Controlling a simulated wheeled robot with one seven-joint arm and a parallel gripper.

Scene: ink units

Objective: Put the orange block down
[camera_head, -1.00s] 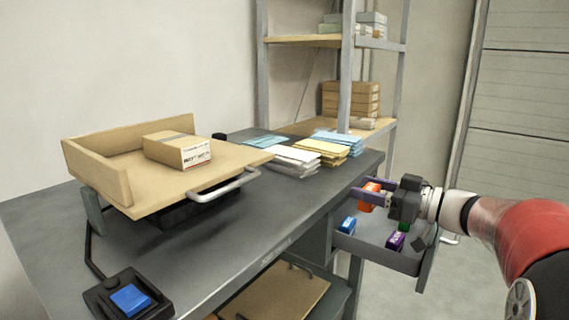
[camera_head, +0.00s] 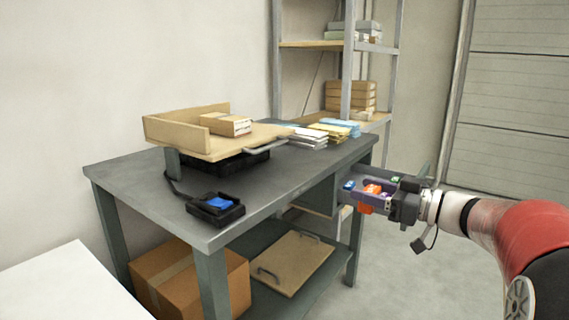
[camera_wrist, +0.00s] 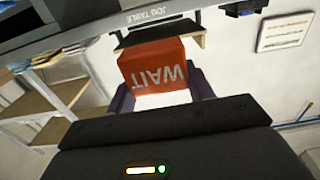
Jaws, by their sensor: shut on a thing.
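My gripper (camera_head: 364,191) is shut on the orange block (camera_head: 366,208), at the right of the head view. In the wrist view the orange block (camera_wrist: 155,68) sits between the two purple fingers and shows the word WAIT upside down. The block hangs in the air; nothing is seen touching it from below. In the head view the gripper and block overlap the open drawer at the table's right side, and partly hide it.
The dark grey table (camera_head: 290,180) bears a wooden tray (camera_head: 195,143) with a carton (camera_head: 227,125), paper stacks (camera_head: 308,139) and a blue button box (camera_head: 217,206). A white surface (camera_head: 65,290) is at lower left. A cardboard box (camera_head: 180,280) lies under the table.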

